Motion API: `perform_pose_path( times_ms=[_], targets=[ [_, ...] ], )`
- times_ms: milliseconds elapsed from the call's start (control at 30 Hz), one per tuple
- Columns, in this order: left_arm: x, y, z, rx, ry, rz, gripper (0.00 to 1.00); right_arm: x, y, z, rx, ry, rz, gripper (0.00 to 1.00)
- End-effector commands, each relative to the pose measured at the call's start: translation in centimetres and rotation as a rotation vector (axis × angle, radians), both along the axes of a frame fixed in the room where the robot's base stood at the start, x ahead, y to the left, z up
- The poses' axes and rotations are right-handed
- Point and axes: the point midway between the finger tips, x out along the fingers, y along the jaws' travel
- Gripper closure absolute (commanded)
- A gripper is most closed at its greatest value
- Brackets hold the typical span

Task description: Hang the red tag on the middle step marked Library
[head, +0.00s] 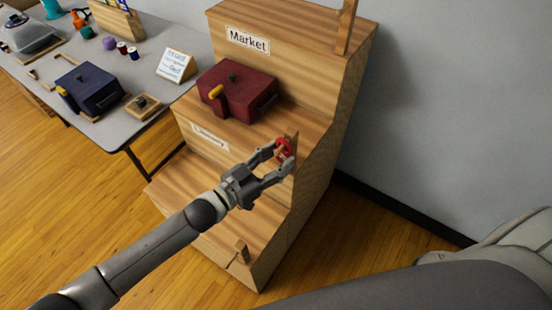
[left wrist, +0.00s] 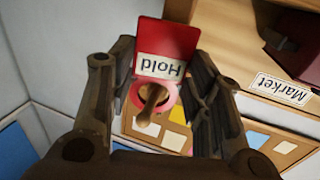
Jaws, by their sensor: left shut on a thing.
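The red tag (head: 284,147) is between the fingers of my left gripper (head: 279,156), at the right end of the middle step (head: 225,131). In the left wrist view the tag (left wrist: 166,38) shows a white label reading "Hold" and a pink-red ring. A wooden peg (left wrist: 151,104) shows in the ring's opening; I cannot tell how far the ring is over it. The peg top (head: 294,139) shows just behind the tag in the head view. The middle step's label (head: 209,136) is too blurred to read surely. My right gripper is out of view.
A dark red box (head: 237,92) with a yellow handle sits on the middle step. The top step has a "Market" label (head: 248,40) and a post (head: 347,25). The bottom step has a short peg (head: 243,251). A grey table (head: 138,119) holding several items stands left.

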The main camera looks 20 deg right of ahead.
Motion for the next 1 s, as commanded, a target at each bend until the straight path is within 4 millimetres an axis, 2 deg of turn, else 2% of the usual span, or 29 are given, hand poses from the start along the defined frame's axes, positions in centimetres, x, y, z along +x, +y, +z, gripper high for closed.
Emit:
perform_pose_path(
  times_ms=[267,300,500,833,1000],
  targets=[
    [0.0,0.0,0.0,0.000,0.000,0.000,0.68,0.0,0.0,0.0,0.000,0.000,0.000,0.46],
    [0.0,0.0,0.0,0.000,0.000,0.000,0.52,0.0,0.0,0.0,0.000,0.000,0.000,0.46],
    [0.0,0.0,0.0,0.000,0.000,0.000,0.29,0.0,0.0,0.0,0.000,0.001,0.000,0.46],
    [-0.1,0.2,-0.1,0.001,0.000,0.000,0.29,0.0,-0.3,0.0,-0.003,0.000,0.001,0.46],
    [-0.7,1.9,-0.1,0.002,0.001,0.001,0.29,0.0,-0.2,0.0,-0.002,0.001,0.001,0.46]
  ],
)
